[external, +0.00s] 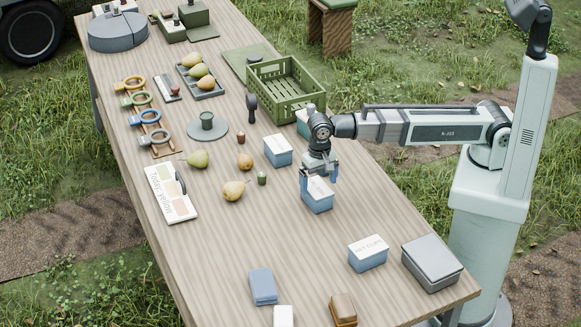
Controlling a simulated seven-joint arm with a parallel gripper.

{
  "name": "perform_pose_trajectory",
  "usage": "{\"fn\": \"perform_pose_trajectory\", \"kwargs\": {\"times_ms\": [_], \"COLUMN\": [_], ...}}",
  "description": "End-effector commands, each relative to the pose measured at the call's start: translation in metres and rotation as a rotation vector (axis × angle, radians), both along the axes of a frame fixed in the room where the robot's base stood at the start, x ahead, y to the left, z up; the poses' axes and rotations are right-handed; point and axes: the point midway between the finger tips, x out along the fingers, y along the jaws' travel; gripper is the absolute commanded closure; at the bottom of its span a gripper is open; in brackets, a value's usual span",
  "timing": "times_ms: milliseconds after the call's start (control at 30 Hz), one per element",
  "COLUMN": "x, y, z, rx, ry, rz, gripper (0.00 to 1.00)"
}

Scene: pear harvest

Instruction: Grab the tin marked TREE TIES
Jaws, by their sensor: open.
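Several blue tins with pale labelled lids stand on the table. One tin (317,203) is directly under my gripper (319,178); its lid lettering is mostly hidden by the gripper and cannot be read. My gripper is open and points down, with its blue fingers at either side of this tin's top; I cannot tell whether they touch it. Another tin (278,152) stands behind it to the left, its label too small to read. A third tin (368,255) stands nearer the front right; its lid seems to read NET CLIPS. I cannot make out TREE TIES on any lid.
A green slatted crate (287,90) stands behind my gripper, with a partly hidden tin by its near corner. Loose pears (233,191) lie to the left. A grey box (432,262) stands at the right edge.

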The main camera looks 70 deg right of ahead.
Motion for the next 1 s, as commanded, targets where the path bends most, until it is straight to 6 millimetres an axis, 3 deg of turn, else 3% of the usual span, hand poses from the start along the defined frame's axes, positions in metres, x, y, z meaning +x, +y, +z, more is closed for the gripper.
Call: {"fn": "perform_pose_trajectory", "kwargs": {"times_ms": [267, 633, 933, 1000], "x": [0.001, 0.003, 0.003, 0.003], "y": [0.0, 0.001, 0.002, 0.002], "z": [-0.01, -0.049, -0.053, -0.053], "rx": [-0.002, -0.002, 0.0, 0.0], "ry": [0.001, 0.001, 0.0, 0.0], "rz": [0.0, 0.001, 0.001, 0.001], "gripper": [0.0, 0.0, 0.0, 0.06]}}
